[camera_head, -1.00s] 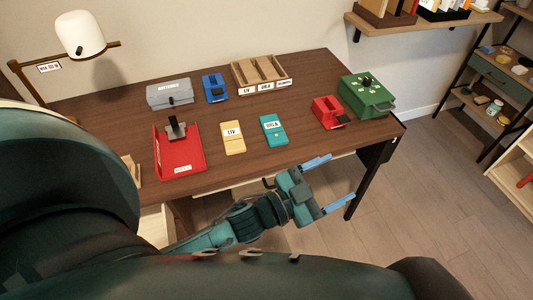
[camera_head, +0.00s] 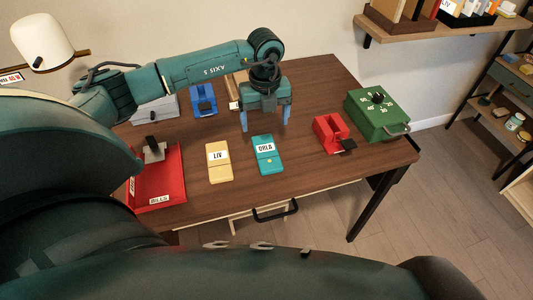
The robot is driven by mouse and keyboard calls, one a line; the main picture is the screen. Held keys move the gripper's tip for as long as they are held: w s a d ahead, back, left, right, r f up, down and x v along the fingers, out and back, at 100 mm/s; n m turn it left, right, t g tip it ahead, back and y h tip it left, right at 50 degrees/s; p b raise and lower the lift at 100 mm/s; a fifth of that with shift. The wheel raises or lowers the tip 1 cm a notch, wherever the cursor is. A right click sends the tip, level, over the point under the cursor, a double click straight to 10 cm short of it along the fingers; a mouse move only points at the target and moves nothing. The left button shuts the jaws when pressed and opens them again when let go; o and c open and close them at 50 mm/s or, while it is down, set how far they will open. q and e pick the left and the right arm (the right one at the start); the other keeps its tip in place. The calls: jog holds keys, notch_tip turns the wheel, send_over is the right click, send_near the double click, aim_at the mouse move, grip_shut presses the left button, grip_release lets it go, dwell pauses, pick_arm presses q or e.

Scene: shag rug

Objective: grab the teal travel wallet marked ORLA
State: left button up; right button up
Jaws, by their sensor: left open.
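The teal travel wallet (camera_head: 267,164) lies flat on the brown table, with a white label that reads ORLA. My left gripper (camera_head: 266,126) hangs over the table just behind the wallet, fingers pointing down. Its two blue fingers are spread, with nothing seen between them. The fingers look apart from the wallet; their exact height above the table is hard to tell. My right gripper is not in view.
A yellow wallet (camera_head: 219,173) marked LIV lies left of the teal one. A red tray (camera_head: 165,183) is at the left, a red object (camera_head: 328,136) and a green box (camera_head: 374,117) at the right. My arm partly hides a wooden organizer (camera_head: 236,82), a blue object (camera_head: 203,100) and a grey box (camera_head: 155,109).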

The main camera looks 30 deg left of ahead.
aim_at(267, 151)
pick_arm(q)
jog(key=f, duration=1.1)
jog(key=shift+d+p, duration=0.3)
jog(key=shift+p, duration=0.05)
jog(key=c, duration=1.1)
